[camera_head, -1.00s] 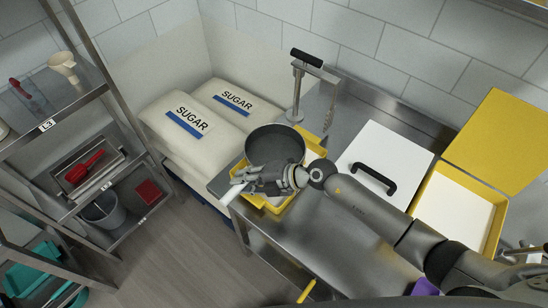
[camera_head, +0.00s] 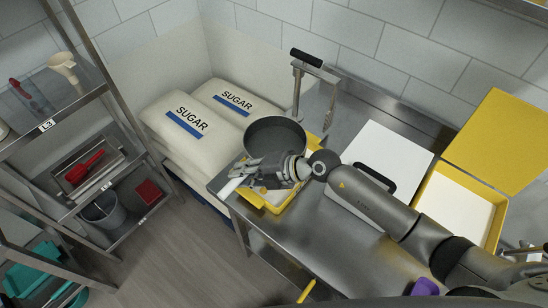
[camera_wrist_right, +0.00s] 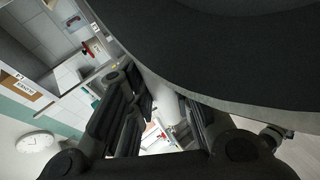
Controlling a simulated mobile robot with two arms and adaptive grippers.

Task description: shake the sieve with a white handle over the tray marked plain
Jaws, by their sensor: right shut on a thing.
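The sieve (camera_head: 275,136) is a dark round pan shape with a white handle (camera_head: 231,187). It is held above a yellow tray (camera_head: 276,209) near the left end of the steel table, and covers much of it. My right gripper (camera_head: 252,174) is shut on the white handle, in front of the bowl. In the right wrist view the sieve's dark side (camera_wrist_right: 235,45) fills the upper right, above my gripper's fingers (camera_wrist_right: 160,118). No tray marking is readable. My left gripper is out of view.
A white lidded box (camera_head: 385,145) with a black handle stands right of the sieve. Another yellow tray (camera_head: 470,181) holds white material. A metal stand (camera_head: 298,95) rises behind the sieve. Sugar sacks (camera_head: 188,122) lie left. A shelf rack (camera_head: 100,105) stands far left.

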